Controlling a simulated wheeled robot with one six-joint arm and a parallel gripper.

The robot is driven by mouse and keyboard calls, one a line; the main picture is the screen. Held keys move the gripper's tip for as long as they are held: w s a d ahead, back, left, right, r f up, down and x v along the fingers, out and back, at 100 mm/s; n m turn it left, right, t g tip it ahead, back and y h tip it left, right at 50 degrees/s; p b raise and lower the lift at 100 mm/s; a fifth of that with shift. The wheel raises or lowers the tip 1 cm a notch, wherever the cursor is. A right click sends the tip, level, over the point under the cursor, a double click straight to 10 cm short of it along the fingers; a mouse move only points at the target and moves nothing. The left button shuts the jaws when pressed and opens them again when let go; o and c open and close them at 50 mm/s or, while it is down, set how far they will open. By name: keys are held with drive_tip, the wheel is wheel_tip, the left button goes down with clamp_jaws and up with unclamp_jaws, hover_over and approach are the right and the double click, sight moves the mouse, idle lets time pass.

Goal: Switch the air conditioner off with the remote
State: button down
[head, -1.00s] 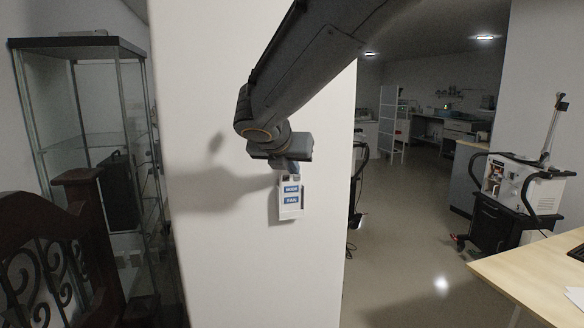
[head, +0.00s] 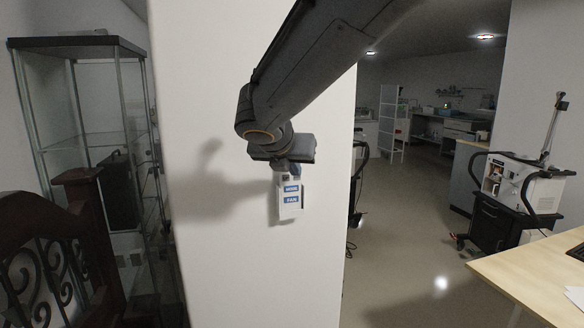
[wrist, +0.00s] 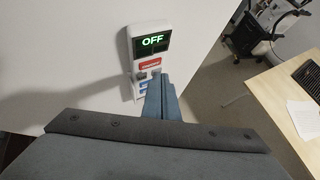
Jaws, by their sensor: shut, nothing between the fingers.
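The remote (head: 290,206) is a white panel upright on the face of a white pillar. In the head view its blue MODE and FAN labels show below my gripper. In the wrist view the remote (wrist: 131,62) has a dark display (wrist: 152,41) reading OFF in green, a red label (wrist: 149,63) under it, and grey buttons lower down. My gripper (head: 290,172) is in front of the remote's upper part; its blue-grey fingers (wrist: 159,84) are shut and empty, their tips over the button area. I cannot tell whether they touch it. The fingers hide part of the lower panel. No air conditioner is in view.
The white pillar (head: 240,270) fills the middle. A glass cabinet (head: 85,120) and dark carved wooden furniture (head: 75,215) stand at left. A wooden table (head: 545,270) and a wheeled machine (head: 520,190) stand at right. Floor (head: 400,270) is clear between pillar and table.

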drive_tip(key=shift+s, duration=0.1)
drive_tip(key=s, duration=0.2)
drive_tip(key=s+d, duration=0.1)
drive_tip(key=s, duration=0.1)
drive_tip(key=shift+s+d, duration=0.2)
drive_tip(key=shift+s, duration=0.1)
idle(0.5)
drive_tip(key=s+d+f+m+g+y, duration=0.1)
drive_tip(key=s+d+f+m+g, duration=0.2)
drive_tip(key=s+d+f+m, duration=0.2)
drive_tip(key=s+d+f+m+g+y, duration=0.1)
drive_tip(key=s+d+f+m+g, duration=0.2)
drive_tip(key=f+m, duration=0.9)
drive_tip(key=s+d+f+m+g, duration=0.3)
drive_tip(key=s+d+f+m, duration=0.5)
drive_tip(key=s+m, duration=0.4)
drive_tip(key=d+m, duration=0.1)
drive_tip(key=m, duration=0.3)
drive_tip(key=shift+s+d+f+y, duration=0.15)
drive_tip(key=shift+s+f+y, duration=0.1)
drive_tip(key=shift+f+y, duration=0.15)
